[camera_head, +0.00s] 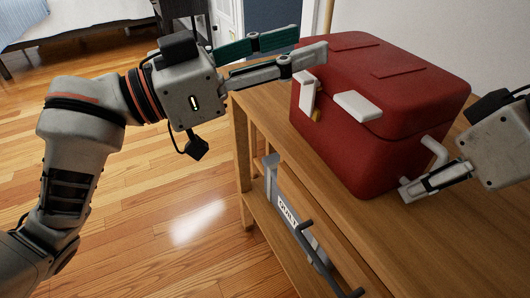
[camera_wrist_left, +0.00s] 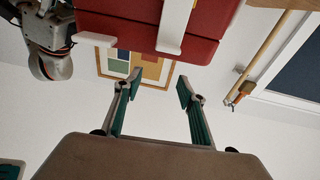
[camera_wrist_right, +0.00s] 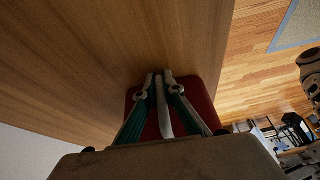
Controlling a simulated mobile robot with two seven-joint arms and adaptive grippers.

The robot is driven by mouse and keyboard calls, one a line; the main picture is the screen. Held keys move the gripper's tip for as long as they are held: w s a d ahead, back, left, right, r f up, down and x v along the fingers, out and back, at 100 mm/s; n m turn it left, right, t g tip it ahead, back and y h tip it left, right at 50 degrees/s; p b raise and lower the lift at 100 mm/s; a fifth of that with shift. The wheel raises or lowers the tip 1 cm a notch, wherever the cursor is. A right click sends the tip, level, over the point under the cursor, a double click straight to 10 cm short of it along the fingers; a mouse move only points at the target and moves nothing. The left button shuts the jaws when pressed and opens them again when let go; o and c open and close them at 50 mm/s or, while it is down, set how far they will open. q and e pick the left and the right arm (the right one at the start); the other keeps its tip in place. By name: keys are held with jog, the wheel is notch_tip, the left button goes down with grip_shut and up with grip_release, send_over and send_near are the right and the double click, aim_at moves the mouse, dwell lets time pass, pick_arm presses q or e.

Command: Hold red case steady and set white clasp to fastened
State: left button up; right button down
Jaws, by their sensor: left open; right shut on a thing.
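The red case (camera_head: 385,140) stands on a wooden table with its lid down. On its front are an upright white clasp (camera_head: 308,92), with a bit of brass beside it, and a flat white piece (camera_head: 357,106) at the lid's edge. I cannot tell whether the clasp is engaged. In the left wrist view a white strip (camera_wrist_left: 175,25) runs across the red case. My left gripper (camera_head: 308,45) is open and empty, its fingers by the case's upper left corner, above the clasp. My right gripper (camera_head: 408,190) is shut on the white side handle (camera_head: 434,150), also seen in the right wrist view (camera_wrist_right: 162,115).
The wooden table (camera_head: 360,215) is bare in front of the case. Below its top, a grey labelled piece (camera_head: 290,210) and a dark bar (camera_head: 325,265) show at the front. Open wooden floor (camera_head: 180,180) lies to the left, with a bed (camera_head: 75,18) behind.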

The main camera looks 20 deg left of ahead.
pick_arm(q)
notch_tip(320, 180, down, 6)
jog(key=s+a+f+n+t+h, duration=0.5)
jog(key=s+a+f+n, duration=0.3)
jog(key=n, duration=1)
jog(key=s+a+t, duration=0.1)
jog(key=s+a, duration=0.1)
jog(key=shift+s+a+f+h, duration=0.15)
jog(key=shift+s+a+h, duration=0.05)
jog(key=shift+s+h, duration=0.15)
dwell(0.8)
